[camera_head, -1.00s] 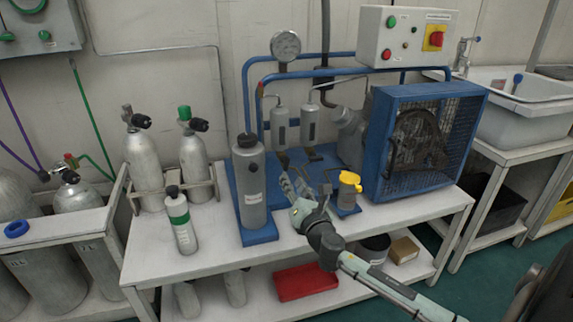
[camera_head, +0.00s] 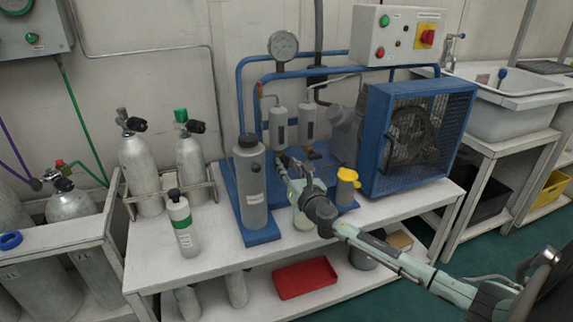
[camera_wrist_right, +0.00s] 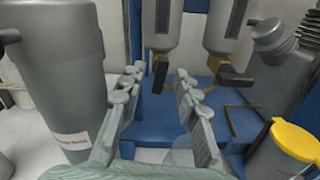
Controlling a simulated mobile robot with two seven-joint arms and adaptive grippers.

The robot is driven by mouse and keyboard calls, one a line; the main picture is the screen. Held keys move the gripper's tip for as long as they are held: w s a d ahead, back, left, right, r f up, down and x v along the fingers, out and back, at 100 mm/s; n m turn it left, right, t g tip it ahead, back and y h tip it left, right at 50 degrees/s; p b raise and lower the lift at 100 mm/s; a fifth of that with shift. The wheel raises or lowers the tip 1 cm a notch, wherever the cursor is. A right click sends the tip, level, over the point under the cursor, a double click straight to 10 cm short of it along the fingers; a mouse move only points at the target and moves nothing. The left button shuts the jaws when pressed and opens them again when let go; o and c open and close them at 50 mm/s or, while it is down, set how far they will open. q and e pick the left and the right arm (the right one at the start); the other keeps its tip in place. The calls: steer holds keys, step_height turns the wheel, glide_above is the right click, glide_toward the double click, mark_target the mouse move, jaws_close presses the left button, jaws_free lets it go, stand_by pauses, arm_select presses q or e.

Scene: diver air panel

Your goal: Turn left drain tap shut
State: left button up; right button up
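Two grey separator cylinders hang at the back of the blue compressor base. The left drain tap (camera_wrist_right: 160,74) is a dark, brassy fitting under the left cylinder (camera_head: 278,128); its lever appears to point downward in the wrist view. The right drain tap (camera_wrist_right: 234,76) sits under the right cylinder (camera_head: 308,122), with its lever out to the right. My right gripper (camera_head: 283,167) is open and empty just in front of the left tap. In the right wrist view the fingers (camera_wrist_right: 158,80) stand on either side of it, apparently short of contact. My left gripper is not in view.
A tall grey cylinder (camera_head: 250,185) stands close left of my right gripper. A yellow-capped container (camera_head: 347,187) stands close right, with a pale jar (camera_head: 303,219) under the gripper. The caged blue compressor unit (camera_head: 415,140) blocks the right side.

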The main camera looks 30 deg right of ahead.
steer(key=shift+w+d, duration=0.1)
steer(key=shift+w, duration=0.5)
jaws_close()
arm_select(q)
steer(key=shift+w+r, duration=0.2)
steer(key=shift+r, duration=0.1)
